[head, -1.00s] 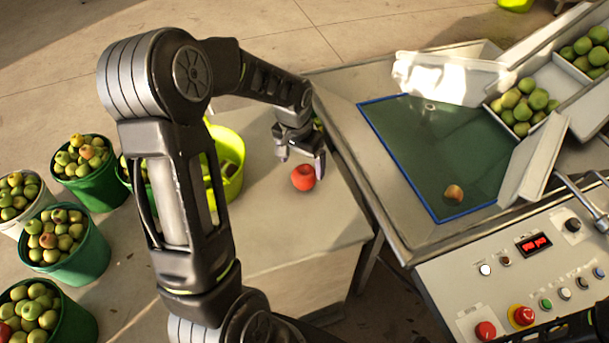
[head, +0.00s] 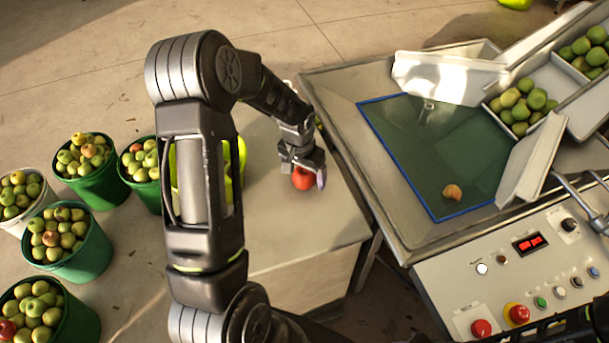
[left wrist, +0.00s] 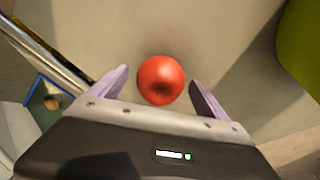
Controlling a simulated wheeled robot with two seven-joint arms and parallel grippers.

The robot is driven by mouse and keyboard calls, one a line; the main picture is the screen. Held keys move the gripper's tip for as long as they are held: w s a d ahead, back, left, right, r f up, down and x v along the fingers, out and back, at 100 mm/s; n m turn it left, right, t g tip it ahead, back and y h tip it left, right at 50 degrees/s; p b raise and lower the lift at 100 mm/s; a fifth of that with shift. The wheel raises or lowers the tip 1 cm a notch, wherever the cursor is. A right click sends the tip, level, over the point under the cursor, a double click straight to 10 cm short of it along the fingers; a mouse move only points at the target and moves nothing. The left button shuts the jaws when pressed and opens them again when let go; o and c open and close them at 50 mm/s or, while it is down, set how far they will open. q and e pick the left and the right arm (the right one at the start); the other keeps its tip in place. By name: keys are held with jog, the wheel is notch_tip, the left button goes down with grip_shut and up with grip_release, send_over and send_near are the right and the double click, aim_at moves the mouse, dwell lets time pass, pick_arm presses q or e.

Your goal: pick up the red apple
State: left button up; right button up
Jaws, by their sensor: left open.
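The red apple (head: 302,179) sits on the light table (head: 290,220). It also shows in the left wrist view (left wrist: 161,80), in line with the gap between the fingers and just beyond their tips or between them. My left gripper (head: 304,178) is over the apple, and its jaws partly hide the apple's top in the head view. In the left wrist view its two purple fingertips (left wrist: 158,84) are spread apart, one to each side of the apple, with a gap on both sides. My right gripper is not in view.
A yellow-green bucket (head: 238,165) stands at the table's left, partly behind my arm. Green buckets of apples (head: 75,245) stand on the floor at the left. The press with its blue-edged green tray (head: 435,150) and button panel (head: 530,270) is on the right.

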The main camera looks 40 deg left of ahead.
aim_at(305, 170)
pick_arm(q)
jog(key=shift+c, duration=0.4)
jog(key=c, duration=1.5)
jog(key=shift+c, duration=0.2)
notch_tip(305, 170, up, 10)
jog(key=shift+r+b, duration=0.1)
jog(key=shift+b, duration=0.8)
jog(key=w+d+r, duration=0.1)
jog(key=w+d, duration=0.1)
jog(key=d, duration=0.6)
jog(key=w+d+r, duration=0.1)
jog(key=w+d, duration=0.1)
jog(key=d, duration=0.7)
jog(key=shift+m, duration=0.3)
jog(key=shift+d+r, duration=0.1)
